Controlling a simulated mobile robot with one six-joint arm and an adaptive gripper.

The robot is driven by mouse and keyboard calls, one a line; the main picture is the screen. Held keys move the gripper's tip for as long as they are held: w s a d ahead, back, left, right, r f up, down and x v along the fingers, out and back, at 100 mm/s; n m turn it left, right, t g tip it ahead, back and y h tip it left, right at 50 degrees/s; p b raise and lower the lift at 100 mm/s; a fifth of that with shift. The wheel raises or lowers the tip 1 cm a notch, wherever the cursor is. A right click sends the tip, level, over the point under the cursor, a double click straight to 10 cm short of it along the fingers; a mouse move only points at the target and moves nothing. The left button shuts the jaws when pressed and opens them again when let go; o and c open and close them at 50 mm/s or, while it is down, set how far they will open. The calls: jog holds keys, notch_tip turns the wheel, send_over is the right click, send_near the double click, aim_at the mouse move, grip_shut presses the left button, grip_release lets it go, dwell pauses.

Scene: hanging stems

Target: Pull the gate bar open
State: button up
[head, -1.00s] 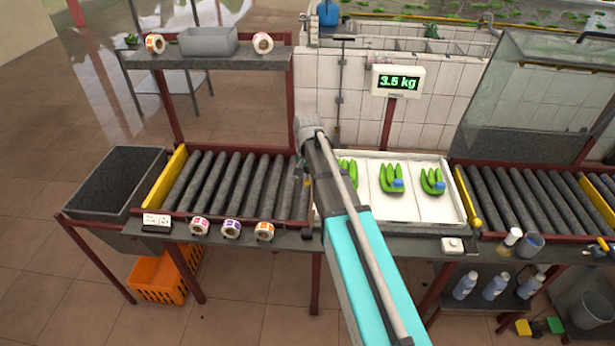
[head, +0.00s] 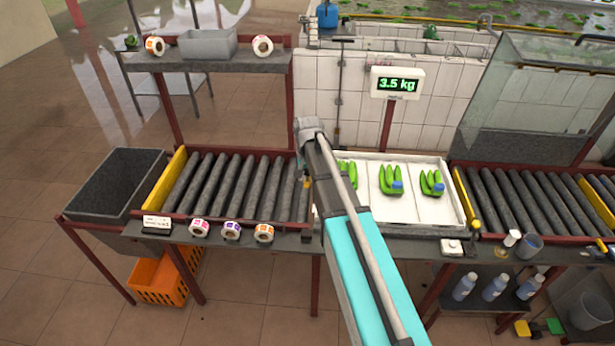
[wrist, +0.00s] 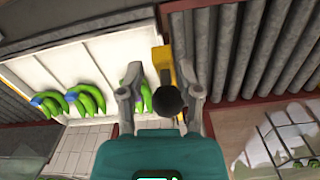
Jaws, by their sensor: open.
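The yellow gate bar (wrist: 162,62) stands between the white tray and the grey rollers in the wrist view. A dark round knob (wrist: 168,101) shows at its near end. My gripper (wrist: 160,98) is open, with one finger on each side of the knob. I cannot tell whether either finger touches it. In the head view my arm hides most of this bar; only a small yellow-orange bit (head: 307,183) shows beside the arm, at the right end of the left roller bed.
The white tray (head: 405,208) holds green banana bunches (head: 390,180). A left roller bed (head: 235,185) and a right roller bed (head: 530,200) flank it. Label rolls (head: 231,231) sit on the front edge. A scale display (head: 397,84) on a post stands behind the tray.

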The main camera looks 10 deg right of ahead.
jog(key=s+f+b, duration=0.2)
jog(key=s, duration=0.1)
jog(key=shift+a+f+n, duration=0.15)
jog(key=shift+n, duration=0.15)
jog(key=c, duration=0.4)
jog(key=s+f+n+b, duration=0.1)
jog(key=s+f+b, duration=0.2)
jog(key=s, duration=0.2)
jog(key=s+f+n+b, duration=0.2)
jog(key=s+f+b, duration=0.1)
jog(key=s, duration=0.3)
jog(key=s+a+f+n+b, duration=0.1)
jog(key=s+f+b, duration=0.3)
jog(key=s, duration=0.1)
jog(key=shift+s+a+f+n, duration=0.1)
jog(key=shift+s+f+n, duration=0.05)
jog(key=shift+s+n, duration=0.2)
grip_shut()
jog(key=shift+a, duration=0.15)
